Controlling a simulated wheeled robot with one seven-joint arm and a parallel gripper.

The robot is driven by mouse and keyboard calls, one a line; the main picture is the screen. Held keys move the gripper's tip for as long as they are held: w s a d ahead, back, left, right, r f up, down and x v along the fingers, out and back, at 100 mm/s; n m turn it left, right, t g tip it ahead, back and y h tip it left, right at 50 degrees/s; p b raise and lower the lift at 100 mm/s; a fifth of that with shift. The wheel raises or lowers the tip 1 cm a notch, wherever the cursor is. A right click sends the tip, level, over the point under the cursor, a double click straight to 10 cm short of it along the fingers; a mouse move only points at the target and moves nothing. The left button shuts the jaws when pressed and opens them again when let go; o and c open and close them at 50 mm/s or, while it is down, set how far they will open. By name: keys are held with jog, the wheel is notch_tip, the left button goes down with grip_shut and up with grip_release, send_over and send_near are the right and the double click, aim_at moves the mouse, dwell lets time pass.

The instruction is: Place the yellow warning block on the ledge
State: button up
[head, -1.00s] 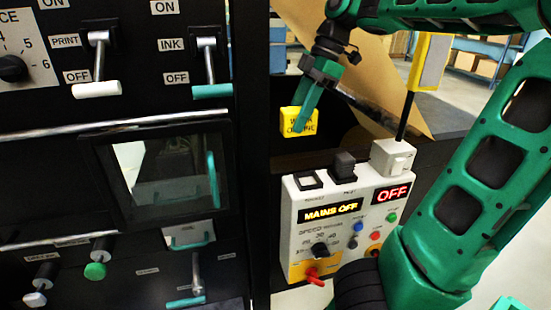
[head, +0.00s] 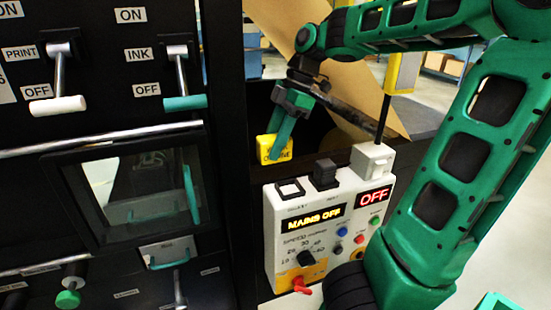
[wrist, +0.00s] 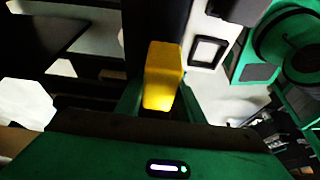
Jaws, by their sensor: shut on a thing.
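The yellow warning block (head: 268,150) with dark lettering is held between the fingers of my gripper (head: 282,143). In the wrist view the yellow block (wrist: 163,72) stands between the two green fingers, and my gripper (wrist: 158,100) is shut on it. In the head view the block hangs above and behind the top left of the white control box (head: 285,228). The top strip of this box, which may be the ledge (head: 305,187), carries an empty square frame (head: 290,189), a black block (head: 325,174) and a white switch block (head: 371,161).
A black machine panel (head: 110,120) with levers and a window fills the left. A kraft paper sheet (head: 330,70) slopes behind the gripper. The box display reads "MAINS OFF".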

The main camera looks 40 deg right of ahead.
jog(key=shift+f, duration=2.15)
jog(key=o, duration=1.2)
jog(key=v, duration=1.2)
